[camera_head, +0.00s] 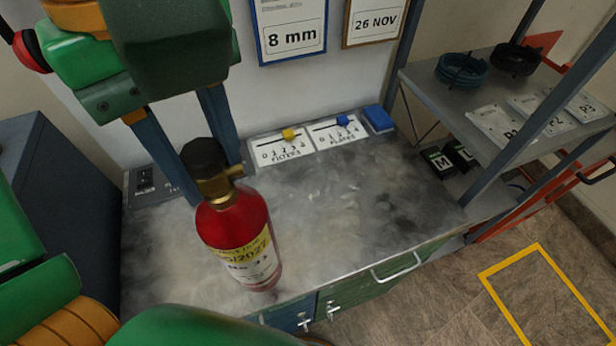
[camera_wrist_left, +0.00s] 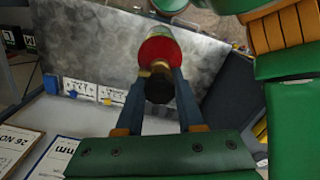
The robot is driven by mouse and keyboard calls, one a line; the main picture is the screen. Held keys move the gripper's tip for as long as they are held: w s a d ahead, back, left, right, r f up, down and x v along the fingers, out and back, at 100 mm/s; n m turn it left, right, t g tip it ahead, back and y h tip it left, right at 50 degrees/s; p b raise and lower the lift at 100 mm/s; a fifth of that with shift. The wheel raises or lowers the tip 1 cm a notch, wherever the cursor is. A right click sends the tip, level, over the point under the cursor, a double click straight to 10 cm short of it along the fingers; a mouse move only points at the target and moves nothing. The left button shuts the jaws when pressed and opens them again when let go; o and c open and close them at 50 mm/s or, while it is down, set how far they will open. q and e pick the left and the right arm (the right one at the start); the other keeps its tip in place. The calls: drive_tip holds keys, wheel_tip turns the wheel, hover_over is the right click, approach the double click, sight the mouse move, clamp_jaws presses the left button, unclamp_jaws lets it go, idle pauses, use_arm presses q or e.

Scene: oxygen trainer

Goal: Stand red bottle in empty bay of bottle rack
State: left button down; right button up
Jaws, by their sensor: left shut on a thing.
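The red bottle (camera_head: 232,222) has a brass valve, a black cap and a yellow and white label. It hangs roughly upright, slightly tilted, in front of the bench's front left part. My left gripper (camera_head: 213,172) comes from above and is shut on the bottle's valve end. In the left wrist view the bottle (camera_wrist_left: 160,50) shows cap first between the fingers of the gripper (camera_wrist_left: 160,92). Whether its base touches the bench cannot be told. I cannot make out the bottle rack or an empty bay. My right gripper is not in view.
The grey bench top (camera_head: 350,210) is mostly clear. Two white scale cards (camera_head: 282,150) and a blue block (camera_head: 378,119) lie along its back edge. A metal shelf unit (camera_head: 480,100) with dark coils and labelled cards stands right. A yellow floor outline (camera_head: 510,270) lies beyond.

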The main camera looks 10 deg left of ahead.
use_arm(q)
drive_tip(key=shift+r, duration=0.3)
drive_tip(key=shift+w+a+f, duration=0.1)
drive_tip(key=shift+a+f, duration=0.1)
drive_tip(key=shift+f, duration=0.05)
drive_tip(key=w+a+f+b, duration=0.1)
drive_tip(key=w+a+f, duration=0.2)
drive_tip(key=w+f, duration=0.8)
drive_tip(key=shift+w+a+f, duration=0.3)
drive_tip(key=shift+w+f, duration=0.1)
drive_tip(key=shift+f, duration=0.2)
drive_tip(key=shift+f, duration=0.15)
drive_tip(key=c, duration=0.5)
unclamp_jaws()
drive_tip(key=shift+s+d, duration=0.1)
drive_tip(key=shift+s, duration=0.05)
